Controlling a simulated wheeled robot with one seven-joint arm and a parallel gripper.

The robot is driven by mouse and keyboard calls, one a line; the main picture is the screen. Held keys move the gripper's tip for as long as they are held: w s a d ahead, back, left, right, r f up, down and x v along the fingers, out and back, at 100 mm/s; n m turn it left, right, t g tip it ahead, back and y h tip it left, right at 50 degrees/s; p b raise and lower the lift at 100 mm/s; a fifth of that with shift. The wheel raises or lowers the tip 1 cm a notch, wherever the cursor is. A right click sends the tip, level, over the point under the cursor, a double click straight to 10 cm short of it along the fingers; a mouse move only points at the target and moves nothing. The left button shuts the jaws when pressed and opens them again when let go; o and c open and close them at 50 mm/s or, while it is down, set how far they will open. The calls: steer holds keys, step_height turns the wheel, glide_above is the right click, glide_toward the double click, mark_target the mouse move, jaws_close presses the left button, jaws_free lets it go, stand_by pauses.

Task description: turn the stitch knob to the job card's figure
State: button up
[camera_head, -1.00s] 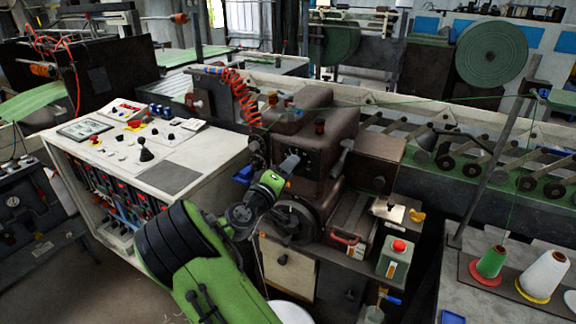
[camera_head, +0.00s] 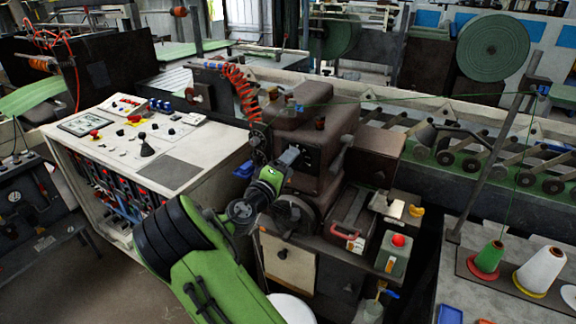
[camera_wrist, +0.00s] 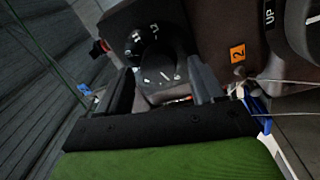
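The brown sewing head (camera_head: 328,125) stands mid-picture in the head view. My gripper (camera_head: 291,157) is at its front face, near the dark dial area; its fingers are small there. In the wrist view my gripper (camera_wrist: 163,88) is open, with its two dark fingers apart. A black round knob (camera_wrist: 150,45) with white marks shows beyond and between the fingers, on the machine's dark face. I cannot read its setting or tell whether a finger touches it. An orange tag with a 2 (camera_wrist: 237,53) is to its right. I cannot make out a job card for certain.
A handwheel (camera_head: 294,217) sits below my gripper. A control desk (camera_head: 215,150) is at the left. A red button box (camera_head: 396,252) and thread cones (camera_head: 541,270) are at the right. A green thread runs overhead. A wheel marked UP (camera_wrist: 293,25) is close on the wrist view's right.

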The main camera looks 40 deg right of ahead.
steer(key=b+v, duration=0.1)
steer(key=v, duration=1.4)
steer(key=shift+s+a, duration=0.2)
steer(key=shift+a, duration=0.15)
